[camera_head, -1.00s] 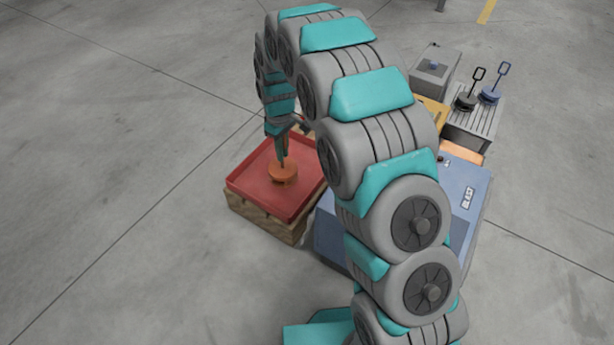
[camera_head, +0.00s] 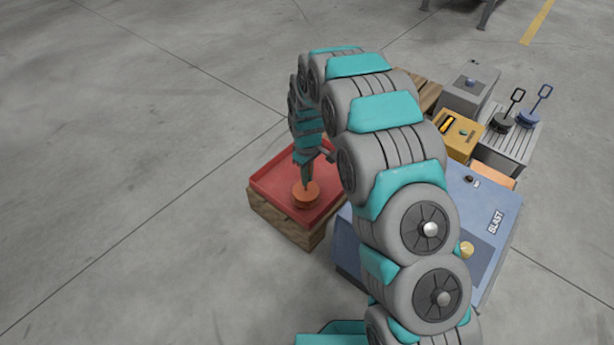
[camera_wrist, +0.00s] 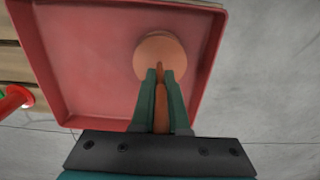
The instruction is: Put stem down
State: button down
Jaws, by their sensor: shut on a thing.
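The orange stem has a round disc (camera_head: 306,196) at its lower end and a thin upright shaft. It is over the red tray (camera_head: 268,184), toward the tray's near side. In the wrist view the disc (camera_wrist: 158,48) lies below the fingers, against the tray floor (camera_wrist: 85,60). My gripper (camera_head: 307,178) is shut on the shaft, with the two green fingers (camera_wrist: 158,78) on either side of it. I cannot tell whether the disc touches the tray floor. My arm hides part of the tray's right side.
The tray sits on a wooden block (camera_head: 285,225). To the right are a blue box marked BLAST (camera_head: 485,210), a yellow box (camera_head: 458,135), a grey box (camera_head: 467,92), and a slatted rack (camera_head: 510,145) holding a black and a blue handled piece. Floor at left is clear.

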jog(key=c, duration=0.9)
grip_release()
